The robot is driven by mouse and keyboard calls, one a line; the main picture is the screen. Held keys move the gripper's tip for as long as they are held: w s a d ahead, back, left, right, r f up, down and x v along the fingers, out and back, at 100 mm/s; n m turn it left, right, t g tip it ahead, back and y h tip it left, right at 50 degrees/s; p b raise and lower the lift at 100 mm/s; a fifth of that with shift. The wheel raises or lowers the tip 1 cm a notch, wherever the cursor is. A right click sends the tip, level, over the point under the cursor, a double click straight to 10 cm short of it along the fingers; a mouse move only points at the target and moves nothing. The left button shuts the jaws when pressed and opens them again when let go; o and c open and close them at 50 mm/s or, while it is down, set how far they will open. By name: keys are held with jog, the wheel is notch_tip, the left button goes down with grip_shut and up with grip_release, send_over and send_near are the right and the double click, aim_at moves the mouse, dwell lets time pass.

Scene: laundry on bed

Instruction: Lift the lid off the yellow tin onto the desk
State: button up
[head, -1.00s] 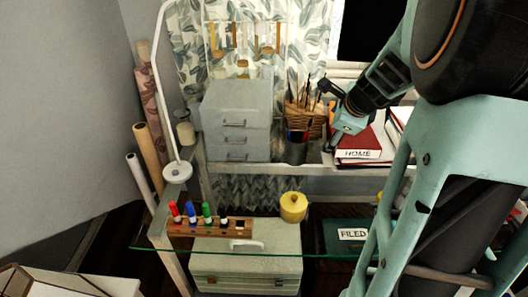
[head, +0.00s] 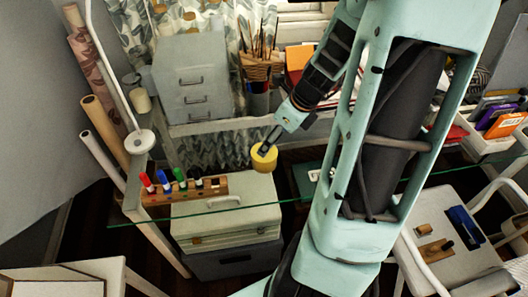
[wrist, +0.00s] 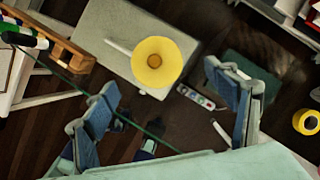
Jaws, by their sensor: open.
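The yellow tin (head: 264,160) stands on the glass desk (head: 150,217), right of the marker rack. In the wrist view I look down on its round yellow lid (wrist: 168,76), which is on the tin and has a small brown knob (wrist: 155,61) at its centre. My gripper (head: 270,141) is just above the tin in the head view and partly covers its top. In the wrist view my gripper (wrist: 172,98) is open and empty, with its fingers wide apart and the lid beyond and between them. I cannot tell the exact height gap.
A wooden rack (head: 185,190) of several coloured markers is left of the tin. A grey drawer unit (head: 195,80) and a brush holder (head: 258,100) stand on the shelf behind. A white lamp (head: 139,141) rises at left. A yellow tape roll (wrist: 306,122) shows in the wrist view.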

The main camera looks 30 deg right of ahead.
aim_at(269, 154)
jog(key=x, duration=0.3)
jog(key=shift+a+f, duration=0.35)
jog(key=shift+a, duration=0.05)
jog(key=shift+x, duration=0.8)
jog(key=c, duration=1.1)
